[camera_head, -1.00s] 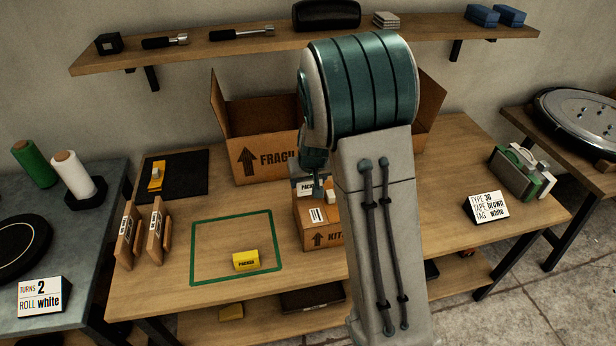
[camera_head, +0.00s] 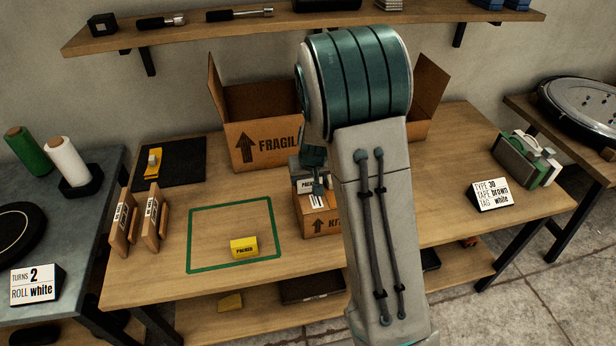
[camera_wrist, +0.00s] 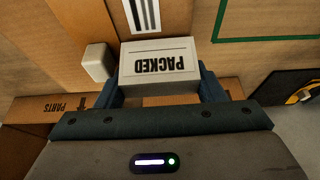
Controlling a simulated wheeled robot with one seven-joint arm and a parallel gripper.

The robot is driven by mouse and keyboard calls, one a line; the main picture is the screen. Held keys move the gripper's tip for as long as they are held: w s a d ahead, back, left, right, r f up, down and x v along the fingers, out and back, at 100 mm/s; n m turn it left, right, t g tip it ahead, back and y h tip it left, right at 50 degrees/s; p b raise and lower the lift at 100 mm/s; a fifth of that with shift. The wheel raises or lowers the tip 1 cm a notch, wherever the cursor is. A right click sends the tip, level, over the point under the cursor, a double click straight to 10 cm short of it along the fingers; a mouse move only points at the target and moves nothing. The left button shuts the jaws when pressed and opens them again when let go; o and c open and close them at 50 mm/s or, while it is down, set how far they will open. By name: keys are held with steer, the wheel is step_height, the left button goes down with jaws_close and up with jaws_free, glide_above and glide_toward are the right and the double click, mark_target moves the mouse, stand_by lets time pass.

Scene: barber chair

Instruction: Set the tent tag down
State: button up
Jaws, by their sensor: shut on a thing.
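My gripper (camera_head: 317,183) is shut on a white tent tag (camera_wrist: 160,64) marked "PACKED", which sits between the two blue fingers in the wrist view. The tag also shows in the head view (camera_head: 305,184), partly hidden by my gripper. It is over or just beside the small kit box (camera_head: 319,224); I cannot tell whether it touches it. A striped white label (camera_wrist: 142,14) on the box shows close by in the wrist view. A yellow "PACKED" tent tag (camera_head: 243,247) stands at the front of the green outlined square (camera_head: 190,238) on the table.
The big open "FRAGILE" carton (camera_head: 255,150) stands behind the kit box. A small white block (camera_wrist: 98,62) is beside the held tag. Wooden pieces (camera_head: 122,222) stand left of the square. A sign (camera_head: 492,194) reads "TAG white".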

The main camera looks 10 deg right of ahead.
steer(key=shift+f+b, duration=0.5)
steer(key=shift+f, duration=0.1)
steer(key=o, duration=1.1)
steer(key=shift+r, duration=0.1)
steer(key=p+v, duration=0.1)
steer(key=v, duration=1.3)
steer(key=s+r, duration=0.2)
steer(key=s, duration=0.9)
steer(key=s+r+g, duration=0.1)
steer(key=s, duration=1)
steer(key=shift+r, duration=0.4)
